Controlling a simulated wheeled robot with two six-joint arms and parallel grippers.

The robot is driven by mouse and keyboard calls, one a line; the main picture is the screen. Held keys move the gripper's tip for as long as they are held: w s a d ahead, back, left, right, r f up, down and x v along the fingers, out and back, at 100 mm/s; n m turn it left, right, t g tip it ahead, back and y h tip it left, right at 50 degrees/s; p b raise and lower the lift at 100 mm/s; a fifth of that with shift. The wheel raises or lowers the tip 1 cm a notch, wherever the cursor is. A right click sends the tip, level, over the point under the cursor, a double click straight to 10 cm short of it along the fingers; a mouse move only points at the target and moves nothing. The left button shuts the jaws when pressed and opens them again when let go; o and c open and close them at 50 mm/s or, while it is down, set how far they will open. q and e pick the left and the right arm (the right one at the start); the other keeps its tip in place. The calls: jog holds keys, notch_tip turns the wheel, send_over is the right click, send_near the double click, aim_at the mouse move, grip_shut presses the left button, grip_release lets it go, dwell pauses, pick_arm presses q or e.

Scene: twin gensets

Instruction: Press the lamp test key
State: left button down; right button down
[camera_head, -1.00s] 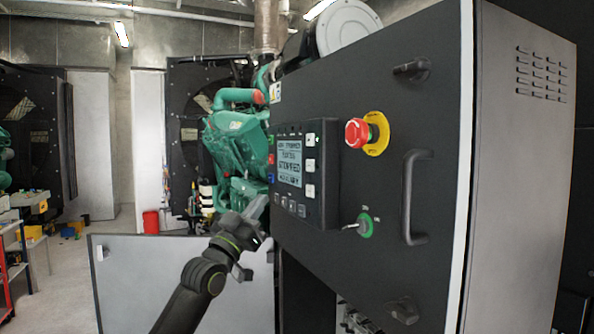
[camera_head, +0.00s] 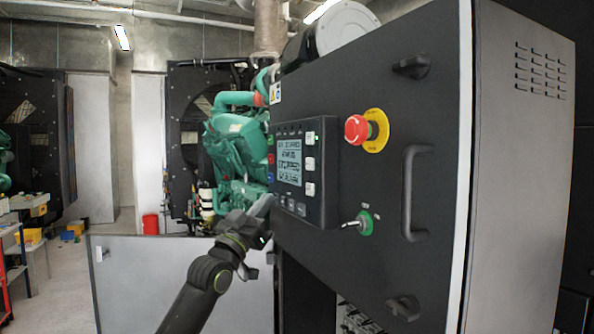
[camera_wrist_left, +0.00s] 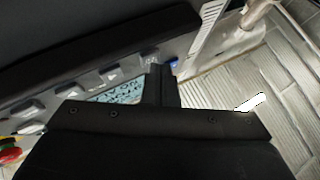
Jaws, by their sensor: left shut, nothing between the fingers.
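The controller (camera_head: 327,186) is a dark panel with a lit display (camera_head: 289,161) on the grey cabinet door. It has green, red and blue keys at its left edge, pale keys (camera_head: 310,164) at its right and a row of small keys (camera_head: 290,204) below. I cannot read which is the lamp test key. My left gripper (camera_head: 268,203) is shut and empty at the controller's lower left corner. In the left wrist view its fingertips (camera_wrist_left: 160,72) are close to a grey key (camera_wrist_left: 150,57) and the blue key (camera_wrist_left: 173,62). I cannot tell whether they touch. My right gripper is out of view.
A red emergency stop (camera_head: 357,130) on a yellow plate, a key switch (camera_head: 364,223) and a door handle (camera_head: 412,195) stand out from the door. A green engine (camera_head: 235,145) is behind. A low grey panel (camera_head: 130,285) stands at the lower left.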

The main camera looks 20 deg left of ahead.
pick_arm(q)
jog(key=shift+w+d, duration=0.15)
dwell(0.4)
jog(key=shift+s+a+p, duration=0.35)
jog(key=shift+s+a, duration=0.3)
jog(key=s+a+p, duration=0.4)
jog(key=p, duration=0.3)
jog(key=shift+s+p, duration=0.15)
jog(key=shift+p, duration=0.15)
